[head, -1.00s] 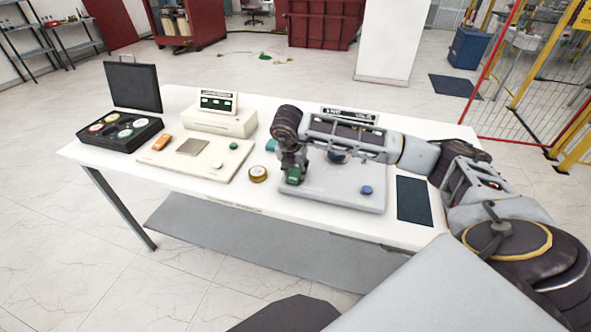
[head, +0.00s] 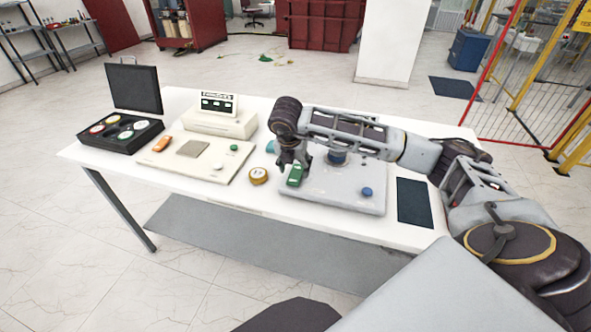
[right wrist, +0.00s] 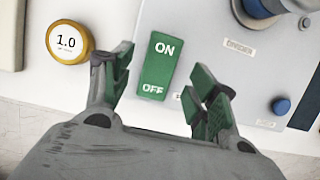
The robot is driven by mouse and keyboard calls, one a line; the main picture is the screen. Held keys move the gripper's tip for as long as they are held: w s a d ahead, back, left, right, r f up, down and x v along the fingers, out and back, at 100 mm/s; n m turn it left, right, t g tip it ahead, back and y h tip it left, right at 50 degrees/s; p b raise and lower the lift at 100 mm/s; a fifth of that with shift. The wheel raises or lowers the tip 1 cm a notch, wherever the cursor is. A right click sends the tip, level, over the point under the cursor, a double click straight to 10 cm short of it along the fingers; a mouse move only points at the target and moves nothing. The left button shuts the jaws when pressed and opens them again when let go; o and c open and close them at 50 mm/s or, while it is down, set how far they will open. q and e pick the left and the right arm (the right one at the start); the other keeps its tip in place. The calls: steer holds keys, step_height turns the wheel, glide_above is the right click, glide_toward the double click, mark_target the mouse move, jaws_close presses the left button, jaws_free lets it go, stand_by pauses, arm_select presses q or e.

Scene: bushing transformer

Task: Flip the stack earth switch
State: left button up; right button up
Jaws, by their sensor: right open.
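A green rocker switch marked ON and OFF (head: 295,175) sits on the left part of a grey panel box (head: 335,193) on the white table. In the right wrist view the switch (right wrist: 158,66) lies between the fingers, its ON end farther away. My right gripper (head: 294,157) is open just above and behind the switch in the head view. In the right wrist view its green-padded fingertips (right wrist: 165,82) stand apart on either side of the switch, with gaps to it. I cannot tell which way the switch is tilted. My left gripper is not in view.
A blue knob (head: 366,192) and a larger dial (head: 337,157) are on the same box. A yellow round weight marked 1.0 (right wrist: 69,42) stands just left of it. A cream scale (head: 195,157), an open black case (head: 120,133) and a dark pad (head: 414,201) share the table.

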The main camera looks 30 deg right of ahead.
mark_target(292, 183)
steer(key=v, duration=0.8)
steer(key=shift+r, duration=0.35)
steer(key=shift+s+f, duration=0.1)
steer(key=shift+s, duration=0.1)
